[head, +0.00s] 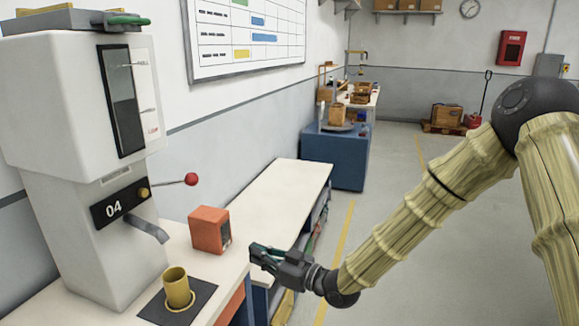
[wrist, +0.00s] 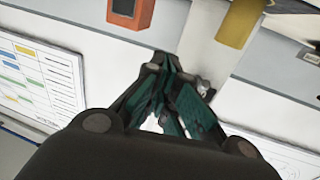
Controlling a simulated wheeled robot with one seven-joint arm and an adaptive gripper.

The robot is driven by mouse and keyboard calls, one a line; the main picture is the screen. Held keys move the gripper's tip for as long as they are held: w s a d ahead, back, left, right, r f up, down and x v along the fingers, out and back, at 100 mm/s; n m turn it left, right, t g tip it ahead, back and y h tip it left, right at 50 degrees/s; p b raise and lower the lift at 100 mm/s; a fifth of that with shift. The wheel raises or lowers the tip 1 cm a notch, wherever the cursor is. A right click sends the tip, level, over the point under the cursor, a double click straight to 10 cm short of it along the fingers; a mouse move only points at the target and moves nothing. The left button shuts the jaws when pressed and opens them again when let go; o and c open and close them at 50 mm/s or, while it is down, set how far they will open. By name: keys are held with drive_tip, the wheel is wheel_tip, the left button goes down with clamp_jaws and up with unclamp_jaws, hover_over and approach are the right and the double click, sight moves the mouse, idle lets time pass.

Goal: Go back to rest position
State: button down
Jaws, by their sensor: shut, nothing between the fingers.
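My gripper (head: 262,256) is at the end of my arm, in front of the counter edge in the head view. Its fingers are shut with nothing between them. In the wrist view the closed fingertips (wrist: 172,68) point toward the upper middle of the picture. My arm reaches in from the right of the head view, bent at a dark elbow joint, with its forearm sloping down to the left. An orange box (head: 210,230) stands on the counter behind and left of the gripper, apart from it.
A white dispenser marked 04 (head: 85,190), with a red-knobbed lever (head: 191,179), stands on the left. A yellow cup (head: 178,288) sits on a dark mat (head: 205,292) under its spout. A blue cabinet (head: 335,160) stands farther back. The floor (head: 400,180) beyond my arm is clear.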

drive_tip(key=s+d+f+m+g+h, duration=0.1)
drive_tip(key=s+d+f+m+h, duration=0.3)
drive_tip(key=f, duration=0.6)
drive_tip(key=s+d+f+m+h, duration=0.1)
drive_tip(key=s+d+f+h, duration=0.1)
drive_tip(key=s+d+f, duration=0.5)
drive_tip(key=s+d+f+m+g+h, duration=0.1)
drive_tip(key=s+d+f+m+h, duration=0.15)
drive_tip(key=f, duration=0.95)
drive_tip(key=s+d+f+m+g+h, duration=0.1)
drive_tip(key=s+d+f, duration=0.3)
drive_tip(key=s, duration=0.5)
drive_tip(key=s+d+f+m+g+h, duration=0.2)
drive_tip(key=s+d+f+g+h, duration=0.1)
drive_tip(key=s+d, duration=0.6)
drive_tip(key=s+d+f+m+g+h, duration=0.2)
drive_tip(key=s+d, duration=0.4)
drive_tip(key=s, duration=0.3)
wheel_tip(320, 180, down, 3)
drive_tip(key=shift+s+d+r+g+h, duration=0.15)
drive_tip(key=shift+d+g+h, duration=0.15)
drive_tip(key=shift+h, duration=0.45)
